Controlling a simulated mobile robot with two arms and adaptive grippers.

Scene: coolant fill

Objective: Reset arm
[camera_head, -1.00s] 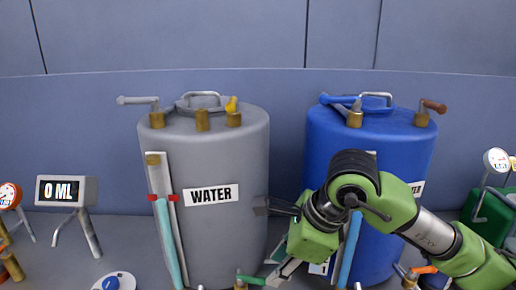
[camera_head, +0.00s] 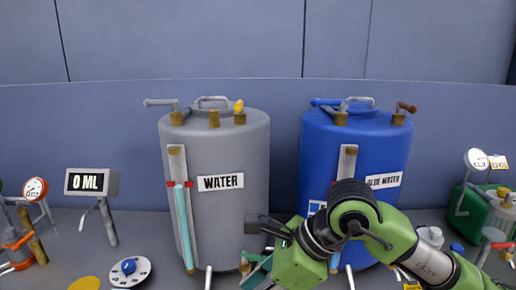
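My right arm comes in from the right, and its green-bodied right gripper (camera_head: 254,250) is in front of the lower right side of the grey WATER tank (camera_head: 225,215). Its two dark fingers look spread apart with nothing seen between them. The lower finger is partly cut off by the bottom edge. The arm hides the lower part of the blue tank (camera_head: 355,148) labelled BLUE WATER. My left gripper is not in view.
A display reading 0 ML (camera_head: 90,182) stands at left, near a white dial with a blue knob (camera_head: 129,271). A red-rimmed gauge (camera_head: 35,189) is far left. A green container (camera_head: 476,215) and a white gauge (camera_head: 478,158) are at right. A grey wall stands behind.

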